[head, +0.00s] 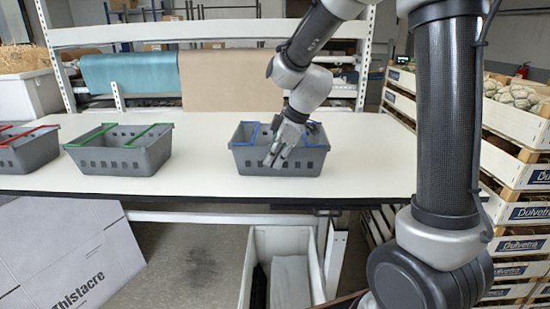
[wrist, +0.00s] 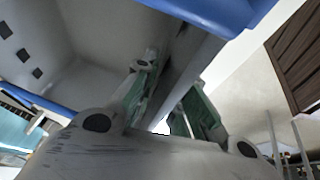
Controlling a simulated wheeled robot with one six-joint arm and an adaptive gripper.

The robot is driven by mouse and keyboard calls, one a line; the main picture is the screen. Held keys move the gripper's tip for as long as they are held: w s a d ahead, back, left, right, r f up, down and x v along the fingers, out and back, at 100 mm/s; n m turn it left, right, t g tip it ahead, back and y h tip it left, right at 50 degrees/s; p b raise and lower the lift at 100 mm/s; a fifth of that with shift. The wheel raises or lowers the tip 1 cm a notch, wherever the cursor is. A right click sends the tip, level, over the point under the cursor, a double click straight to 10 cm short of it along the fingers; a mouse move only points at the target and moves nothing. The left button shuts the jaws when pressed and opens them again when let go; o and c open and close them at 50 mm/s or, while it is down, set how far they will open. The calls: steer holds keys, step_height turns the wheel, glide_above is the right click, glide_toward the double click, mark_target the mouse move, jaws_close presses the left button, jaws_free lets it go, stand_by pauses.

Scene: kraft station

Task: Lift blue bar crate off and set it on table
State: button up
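The blue bar crate (head: 310,160) is a grey basket with blue bars on its rim, at the middle right of the white table (head: 205,160). Its base looks level with the crates to its left, and I see no gap beneath it. My gripper (head: 272,158) points down at its front wall, left of the wall's middle. In the wrist view my gripper (wrist: 170,80) has one finger on each side of a grey crate wall (wrist: 183,65), and the fingers close in against it. Blue bars (wrist: 215,10) show near the wall. The exact finger contact is partly hidden.
A green bar crate (head: 120,155) and a red bar crate (head: 30,150) stand to the left, with bare table between the green and blue ones. Wooden crates (head: 515,175) are stacked at the right. A white bin (head: 285,250) stands below the table edge.

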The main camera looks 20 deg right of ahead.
steer(key=shift+o, duration=0.9)
steer(key=v, duration=1.1)
steer(key=s+d+m+h, duration=0.1)
steer(key=s+d+m, duration=0.2)
steer(key=s, duration=0.4)
steer(key=s+d+m+h, duration=0.1)
steer(key=s+d+m, duration=0.3)
steer(key=s+m, duration=0.2)
steer(key=s+d+m+t+h, duration=0.1)
steer(key=s+d+m, duration=0.3)
steer(key=s, duration=0.6)
steer(key=shift+s+d+m+h, duration=0.25)
steer(key=shift+m+h, duration=0.05)
steer(key=shift+m, duration=0.4)
steer(key=shift+f, duration=0.1)
